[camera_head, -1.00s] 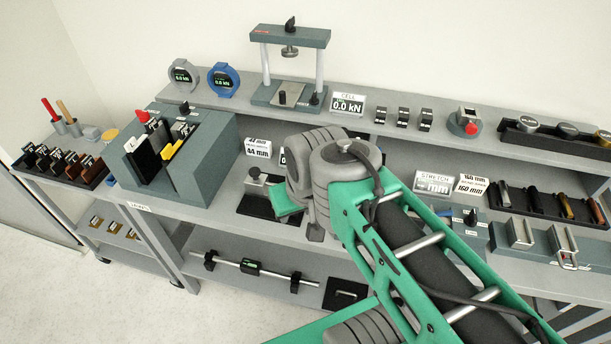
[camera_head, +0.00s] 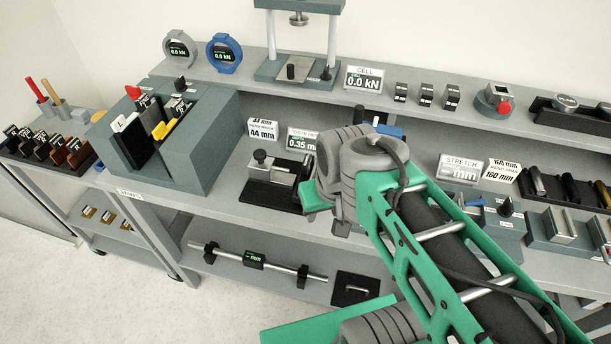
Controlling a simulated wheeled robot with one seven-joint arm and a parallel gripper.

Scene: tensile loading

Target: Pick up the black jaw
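A grey-teal block (camera_head: 205,135) stands at the left of the bench, behind a small label that seems to read JAWS. My green and grey arm reaches in from the lower right. Its grey joint is well to the right of the block. My gripper does not show.
A tray of dark and brown pieces (camera_head: 50,150) stands left of the block. A black fixture (camera_head: 272,180) lies to its right. A load frame (camera_head: 297,70) and two round gauges (camera_head: 180,48) are on the upper shelf. A bar (camera_head: 255,262) lies on the lower shelf.

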